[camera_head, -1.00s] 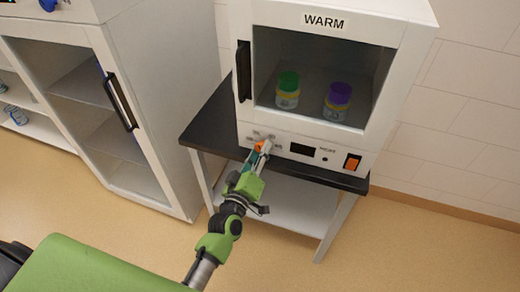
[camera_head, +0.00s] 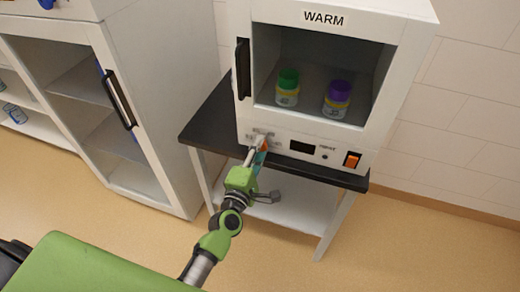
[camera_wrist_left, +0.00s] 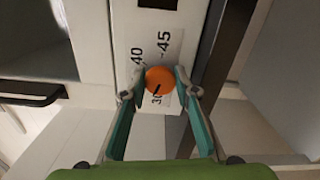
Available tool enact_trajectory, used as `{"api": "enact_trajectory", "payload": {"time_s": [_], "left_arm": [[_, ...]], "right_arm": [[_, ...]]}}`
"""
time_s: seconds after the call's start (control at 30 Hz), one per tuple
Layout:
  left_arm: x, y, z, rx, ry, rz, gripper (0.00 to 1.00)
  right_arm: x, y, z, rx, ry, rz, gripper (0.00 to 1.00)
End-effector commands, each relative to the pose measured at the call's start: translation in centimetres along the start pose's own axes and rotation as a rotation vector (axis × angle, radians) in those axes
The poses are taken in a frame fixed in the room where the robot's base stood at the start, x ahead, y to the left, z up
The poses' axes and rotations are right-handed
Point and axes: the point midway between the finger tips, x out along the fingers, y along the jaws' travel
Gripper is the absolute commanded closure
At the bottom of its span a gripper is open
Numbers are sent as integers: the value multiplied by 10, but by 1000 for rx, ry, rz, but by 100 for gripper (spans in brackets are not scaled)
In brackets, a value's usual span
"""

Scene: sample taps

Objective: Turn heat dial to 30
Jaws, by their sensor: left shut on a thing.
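The orange heat dial (camera_wrist_left: 160,79) is on the warmer's front panel, in the middle of the left wrist view. Its dark pointer line points down toward the printed 30, which the dial partly covers; 40 and 45 also show on the label (camera_wrist_left: 172,45). My left gripper (camera_wrist_left: 160,84) is shut on the dial, one finger on each side. In the head view my left gripper (camera_head: 260,148) reaches the panel's lower left and mostly hides the dial. My right gripper is not in view.
The warmer (camera_head: 412,30), marked WARM, stands on a dark-topped table (camera_head: 205,125). Behind its window are a green-capped jar (camera_head: 287,88) and a purple-capped jar (camera_head: 337,99). A dark display (camera_head: 302,147) and orange switch (camera_head: 352,160) sit right of the dial. A white cabinet (camera_head: 175,90) stands left.

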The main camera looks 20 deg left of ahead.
Motion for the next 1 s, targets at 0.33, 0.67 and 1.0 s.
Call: {"api": "enact_trajectory", "payload": {"time_s": [0.33, 0.67, 1.0], "left_arm": [[0, -1, 0, -246, 1, -1, 93], [0, 0, 0, -350, 1, -1, 93], [0, 0, 0, -364, 1, -1, 93]], "right_arm": [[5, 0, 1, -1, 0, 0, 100], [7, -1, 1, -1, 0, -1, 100], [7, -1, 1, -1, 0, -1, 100]]}}
